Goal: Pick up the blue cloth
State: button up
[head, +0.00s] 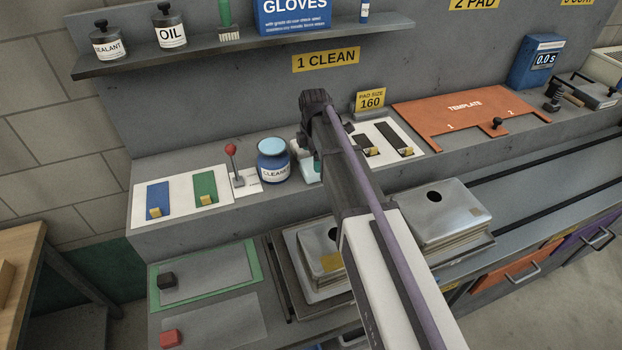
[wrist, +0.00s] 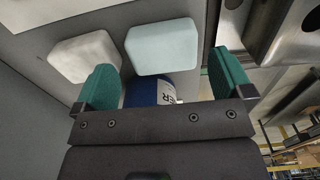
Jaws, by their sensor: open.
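A pale blue folded cloth (wrist: 162,46) lies on the grey shelf in the wrist view. In the head view only part of the pale blue cloth (head: 306,174) shows, beside the cleaner jar and partly hidden by my gripper. My gripper's green fingertips (wrist: 163,68) are spread apart with nothing held. In the wrist view the cloth appears between and beyond the fingertips, with no clear contact. In the head view one green fingertip shows below the gripper head (head: 317,160).
A whitish folded pad (wrist: 85,55) lies left of the cloth. The blue cleaner jar (head: 273,162) stands close to the gripper; its blue body (wrist: 148,91) shows between the fingers. A red-knobbed lever (head: 231,150) and a card with blue and green strips (head: 181,196) are left.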

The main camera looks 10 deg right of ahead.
notch_tip(320, 180, down, 5)
jog(key=b, duration=0.5)
jog(key=shift+s+a+f, duration=0.1)
jog(key=shift+f, duration=0.1)
jog(key=shift+r, duration=0.25)
jog(key=c, duration=0.7)
notch_tip(320, 180, up, 10)
jog(key=p, duration=1)
jog(key=shift+r, duration=0.2)
jog(key=shift+c, duration=0.2)
jog(key=shift+f, duration=0.15)
jog(key=o, duration=0.4)
jog(key=shift+c, duration=1.3)
